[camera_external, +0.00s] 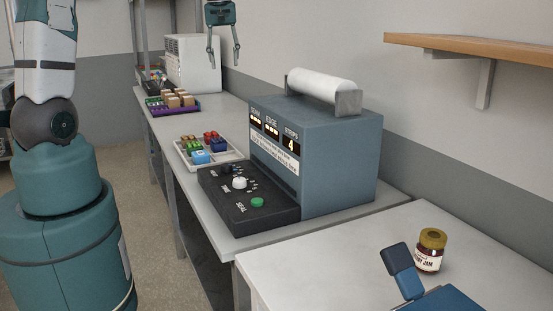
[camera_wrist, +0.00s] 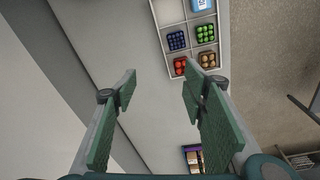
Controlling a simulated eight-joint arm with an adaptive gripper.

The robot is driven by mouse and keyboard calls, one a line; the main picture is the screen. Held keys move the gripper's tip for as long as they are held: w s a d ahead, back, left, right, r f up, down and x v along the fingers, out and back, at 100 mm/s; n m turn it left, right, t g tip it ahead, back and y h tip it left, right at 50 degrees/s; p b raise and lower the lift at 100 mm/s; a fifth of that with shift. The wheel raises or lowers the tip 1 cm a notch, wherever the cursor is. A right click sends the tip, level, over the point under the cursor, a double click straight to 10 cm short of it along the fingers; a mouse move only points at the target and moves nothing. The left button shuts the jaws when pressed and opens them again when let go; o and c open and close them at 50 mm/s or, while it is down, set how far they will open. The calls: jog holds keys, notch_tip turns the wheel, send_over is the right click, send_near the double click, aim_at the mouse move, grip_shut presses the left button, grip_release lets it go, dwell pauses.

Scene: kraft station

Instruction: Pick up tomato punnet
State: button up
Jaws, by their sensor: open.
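The tomato punnet (camera_wrist: 180,66) is a small red-filled punnet in a corner cell of the white divided tray (camera_wrist: 170,13). In the external view the red punnet (camera_external: 210,135) is at the tray's far end, on the wall side. My gripper (camera_external: 223,62) is open and empty, high above the bench and pointing down. In the wrist view its green-padded fingers (camera_wrist: 160,76) are spread wide, with bare bench between them. The punnet lies just beyond the tip of the right finger in that view, apart from it.
Dark blue (camera_wrist: 177,41), green (camera_wrist: 205,33) and brown (camera_wrist: 207,60) punnets sit in neighbouring cells. A blue-grey sealing machine (camera_external: 330,165) stands in front of the tray. A purple crate (camera_external: 178,110) with boxes and a white appliance (camera_external: 194,65) are behind. A wall runs alongside the bench.

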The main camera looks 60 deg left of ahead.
jog(key=s+a+f+n+g+p, duration=0.1)
jog(key=s+a+f+n, duration=0.15)
jog(key=a, duration=0.35)
jog(key=s+a+f+n+p, duration=0.1)
jog(key=a+f, duration=0.2)
jog(key=a, duration=0.4)
send_over(211, 133)
jog(key=shift+m+h, duration=0.25)
jog(key=shift+h, duration=0.15)
notch_tip(211, 133, down, 18)
jog(key=shift+s+d+f, duration=0.1)
jog(key=shift+f, duration=0.65)
jog(key=shift+f, duration=0.1)
jog(key=shift+f, duration=1.2)
jog(key=shift+f, duration=0.15)
jog(key=shift+f+p, duration=0.65)
jog(key=shift+f, duration=1.8)
